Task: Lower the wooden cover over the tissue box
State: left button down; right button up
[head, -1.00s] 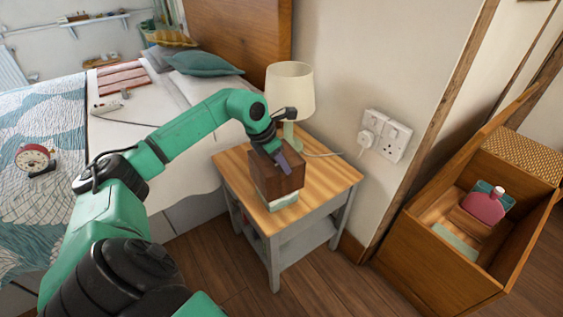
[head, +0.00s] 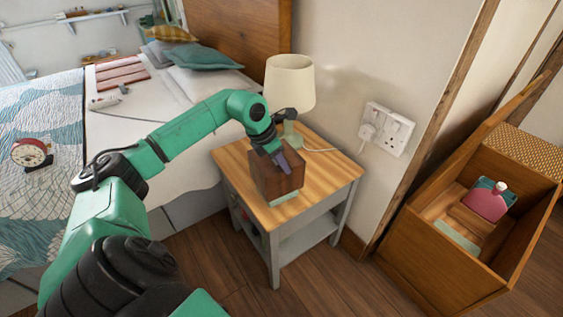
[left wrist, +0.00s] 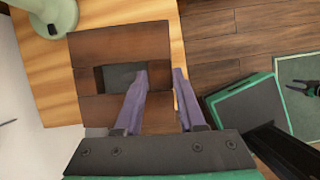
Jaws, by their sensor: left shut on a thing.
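The wooden cover (head: 277,177), a dark brown box, is over the tissue box (head: 285,200) on the nightstand (head: 322,172). Only a pale green strip of the tissue box shows below the cover's lower edge. My left gripper (head: 283,162) is shut on the cover from above. In the left wrist view the cover (left wrist: 115,42) has a rectangular slot in its top, with a dark grey-green surface inside. One finger of my left gripper (left wrist: 160,82) reaches the slot and the other lies along the cover's right side. My right gripper is not in view.
A lamp (head: 290,88) stands behind the cover, close to my left gripper. Sockets with a plug (head: 386,130) are on the wall. The bed (head: 160,118) is to the left. An open wooden crate (head: 425,240) holding a pink bottle (head: 486,203) is at the right.

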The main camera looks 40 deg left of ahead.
pick_arm(q)
jog(key=shift+f, duration=0.1)
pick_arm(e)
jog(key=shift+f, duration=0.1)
pick_arm(q)
jog(key=shift+f+b, duration=0.95)
jog(key=shift+f, duration=0.2)
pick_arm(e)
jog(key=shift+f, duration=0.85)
pick_arm(q)
jog(key=shift+c, duration=2.1)
grip_release()
jog(key=shift+r, duration=0.1)
jog(key=b+v, duration=0.1)
jog(key=v, duration=0.8)
jog(key=shift+s+a+r, duration=0.1)
jog(key=shift+s+a, duration=0.05)
jog(key=shift+a, duration=0.05)
jog(key=v, duration=0.5)
jog(key=shift+d+r, duration=0.1)
jog(key=shift+d, duration=0.05)
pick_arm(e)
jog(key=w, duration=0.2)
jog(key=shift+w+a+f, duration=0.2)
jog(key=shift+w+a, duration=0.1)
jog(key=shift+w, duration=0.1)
